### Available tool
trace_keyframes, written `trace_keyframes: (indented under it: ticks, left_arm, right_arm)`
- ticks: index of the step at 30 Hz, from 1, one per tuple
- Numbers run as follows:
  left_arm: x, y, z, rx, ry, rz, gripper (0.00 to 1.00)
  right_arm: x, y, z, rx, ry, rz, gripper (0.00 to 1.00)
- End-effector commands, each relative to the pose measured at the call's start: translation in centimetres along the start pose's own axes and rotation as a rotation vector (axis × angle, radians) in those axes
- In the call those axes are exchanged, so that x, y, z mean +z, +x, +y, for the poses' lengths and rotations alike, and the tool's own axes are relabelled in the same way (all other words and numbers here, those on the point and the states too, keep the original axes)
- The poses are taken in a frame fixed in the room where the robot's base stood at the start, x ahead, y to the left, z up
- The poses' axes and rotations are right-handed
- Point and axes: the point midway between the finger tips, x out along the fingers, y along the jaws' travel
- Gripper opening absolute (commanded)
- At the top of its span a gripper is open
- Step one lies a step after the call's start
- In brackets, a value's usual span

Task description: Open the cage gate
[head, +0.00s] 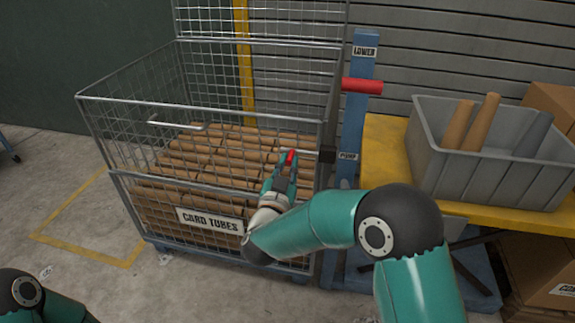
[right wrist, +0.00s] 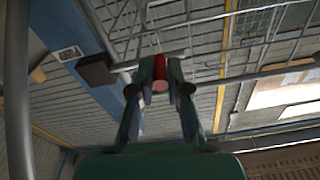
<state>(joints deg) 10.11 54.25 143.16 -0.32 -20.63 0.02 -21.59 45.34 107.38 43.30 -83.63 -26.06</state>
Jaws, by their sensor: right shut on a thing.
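The wire cage (head: 129,208) stands left of centre, packed with brown card tubes (head: 222,157). Its front gate (head: 115,127) is the upper mesh panel, with a pale bar handle (head: 178,123); it looks upright and closed. A red latch knob (head: 290,156) is at the gate's right part, by a rod leading to a black block (head: 327,155) at the cage's right post. My right gripper (head: 281,172) is shut on the red knob, which shows between its fingertips in the right wrist view (right wrist: 160,80). My left gripper is out of view.
A blue post (head: 356,110) with a red lever (head: 362,86) and signs stands right of the cage. A yellow table (head: 385,150) holds a grey bin (head: 470,175) with tubes. The floor (head: 60,170) left of the cage is clear, with yellow lines.

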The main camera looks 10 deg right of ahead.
Motion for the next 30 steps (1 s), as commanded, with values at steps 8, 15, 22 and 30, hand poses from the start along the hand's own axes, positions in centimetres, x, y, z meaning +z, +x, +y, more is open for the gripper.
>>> trace_keyframes:
  ticks: [8,15,22,30]
  left_arm:
    - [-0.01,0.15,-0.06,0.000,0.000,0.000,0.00]
    - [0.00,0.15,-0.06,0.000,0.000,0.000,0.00]
    - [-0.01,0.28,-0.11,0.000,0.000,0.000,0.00]
    - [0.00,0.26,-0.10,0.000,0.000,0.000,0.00]
  right_arm:
    - [0.62,-0.39,-0.17,-0.007,-0.007,-0.010,0.00]
    - [0.65,-0.36,-0.11,-0.006,-0.007,-0.011,0.00]
    - [0.60,-0.45,-0.25,-0.008,-0.005,-0.004,0.34]
    - [0.34,-0.32,-0.22,-0.007,-0.003,0.001,0.41]
